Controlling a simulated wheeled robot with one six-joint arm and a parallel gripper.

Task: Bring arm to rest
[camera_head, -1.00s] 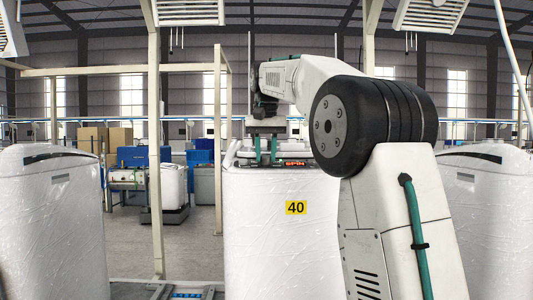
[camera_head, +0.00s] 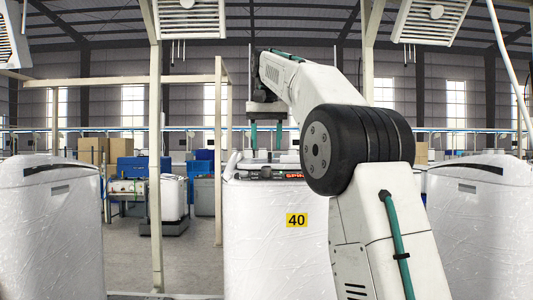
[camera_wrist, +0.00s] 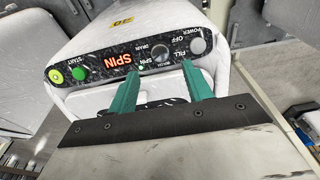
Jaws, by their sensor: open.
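My gripper (camera_head: 266,134) is raised above the top of the white wrapped machine marked 40 (camera_head: 275,245). Its two green fingers are apart with nothing between them, and they point down. In the wrist view my gripper (camera_wrist: 160,85) shows in front of the machine's control panel (camera_wrist: 130,58). The panel has a red lit SPIN display (camera_wrist: 121,61), a green START button (camera_wrist: 79,74), a knob (camera_wrist: 158,52) and a grey POWER button (camera_wrist: 197,46). My white arm rises at the right of the head view and hides part of the machine.
White wrapped machines stand at left (camera_head: 50,240) and right (camera_head: 480,230). A pale frame post (camera_head: 155,150) stands left of the middle machine. Grey floor (camera_head: 190,262) is open between the left and middle machines. Blue crates and cardboard boxes are farther back.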

